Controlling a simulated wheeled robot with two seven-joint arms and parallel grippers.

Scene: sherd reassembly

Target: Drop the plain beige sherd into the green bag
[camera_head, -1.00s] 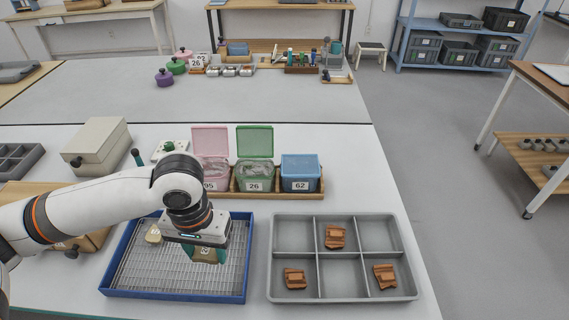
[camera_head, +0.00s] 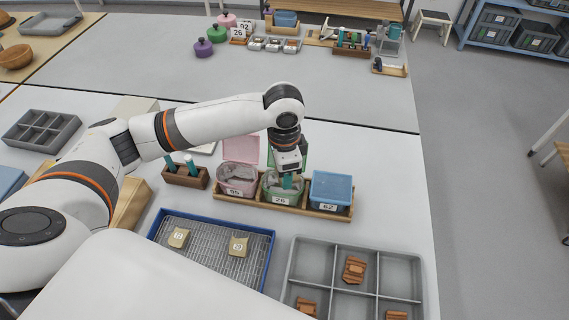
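The green bag (camera_head: 272,196), marked 26, stands open in a wooden rack between a pink bag (camera_head: 238,178) marked 95 and a blue one. My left gripper (camera_head: 288,183) points down at the green bag's mouth, its teal fingers partly inside the outline of the bag. I cannot tell whether the fingers are open or hold a sherd. Two beige sherds, a left one (camera_head: 178,238) and a right one (camera_head: 239,247), lie apart in the blue-rimmed wire tray (camera_head: 268,262); both show markings. No plain beige sherd is visible. My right gripper is not in view.
A blue box (camera_head: 331,188) marked 62 stands right of the green bag in the rack (camera_head: 340,216). A grey divided tray (camera_head: 318,262) with reddish sherds (camera_head: 354,269) is at front right. A wooden holder (camera_head: 186,177) stands left of the rack.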

